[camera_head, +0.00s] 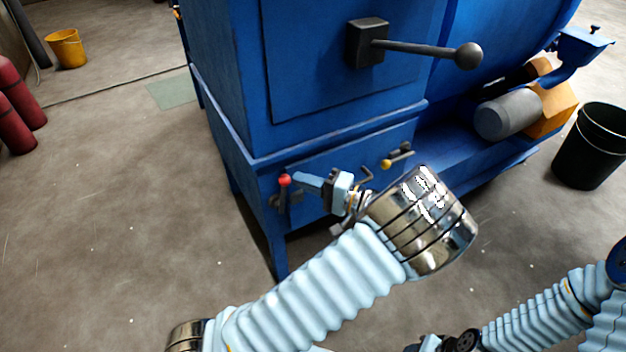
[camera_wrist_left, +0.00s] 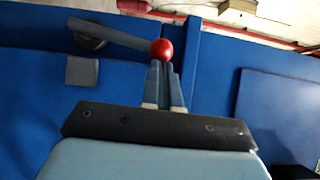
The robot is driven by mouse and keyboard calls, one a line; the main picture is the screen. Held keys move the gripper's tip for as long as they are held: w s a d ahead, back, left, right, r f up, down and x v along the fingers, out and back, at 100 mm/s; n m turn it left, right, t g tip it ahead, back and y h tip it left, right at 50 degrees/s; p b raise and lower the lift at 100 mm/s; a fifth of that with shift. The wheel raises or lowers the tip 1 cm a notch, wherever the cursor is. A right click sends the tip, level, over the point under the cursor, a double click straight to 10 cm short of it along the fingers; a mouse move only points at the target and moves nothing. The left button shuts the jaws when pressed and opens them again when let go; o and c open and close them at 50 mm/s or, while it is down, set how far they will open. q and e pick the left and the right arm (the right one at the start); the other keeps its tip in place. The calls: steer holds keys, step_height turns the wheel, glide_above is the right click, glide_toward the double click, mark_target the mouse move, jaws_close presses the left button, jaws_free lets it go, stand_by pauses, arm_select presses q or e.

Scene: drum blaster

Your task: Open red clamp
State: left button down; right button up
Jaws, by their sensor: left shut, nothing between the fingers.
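The red clamp shows as a red ball knob (camera_head: 284,180) on a dark lever at the lower left of the blue machine's front. In the left wrist view the red knob (camera_wrist_left: 161,50) sits at the end of a grey lever (camera_wrist_left: 108,33), just at the fingertips. My left gripper (camera_head: 298,177) is shut and empty, its tips close to the knob; I cannot tell whether they touch it. It also shows in the left wrist view (camera_wrist_left: 163,70). Part of my right arm shows at the lower right of the head view; its fingers are not clearly seen.
A yellow-knobbed clamp (camera_head: 386,164) is on the same panel, to the right. A long black handle (camera_head: 425,48) juts out above. A black bucket (camera_head: 590,147) stands at the right, red cylinders (camera_head: 18,110) at the left. The floor in front is clear.

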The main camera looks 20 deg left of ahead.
arm_select(q)
steer(key=shift+s+a+r+n+h, duration=0.35)
steer(key=shift+s+a+n+h, duration=0.25)
steer(key=shift+s+n, duration=0.2)
arm_select(e)
steer(key=shift+a+r, duration=0.1)
steer(key=shift+r, duration=0.15)
